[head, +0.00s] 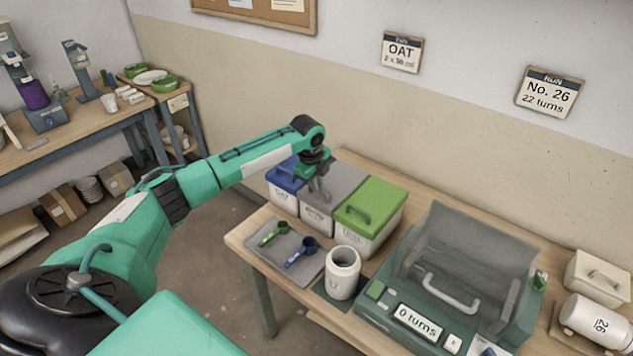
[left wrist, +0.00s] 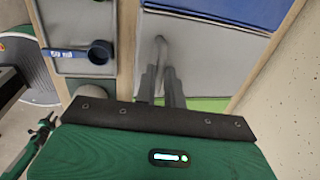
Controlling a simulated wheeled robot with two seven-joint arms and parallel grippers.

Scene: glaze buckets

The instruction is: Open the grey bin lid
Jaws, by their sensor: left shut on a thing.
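The grey bin lid (head: 341,181) lies on its white bin (head: 316,219), between a blue-lidded bin (head: 284,198) and a green-lidded bin (head: 371,205). The lid also fills much of the left wrist view (left wrist: 205,55). My left gripper (head: 319,188) is above the front part of the grey lid, pointing down. In the left wrist view its two fingers (left wrist: 161,78) are close together at the lid's grey handle (left wrist: 160,45), shut on it. The fingers hide part of the handle.
A grey mat (head: 276,257) with a green scoop (head: 273,234) and a blue scoop (head: 301,252) lies in front of the bins. A white jar (head: 342,272) and a machine with a grey cover (head: 463,262) stand to the right. A wall runs behind the table.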

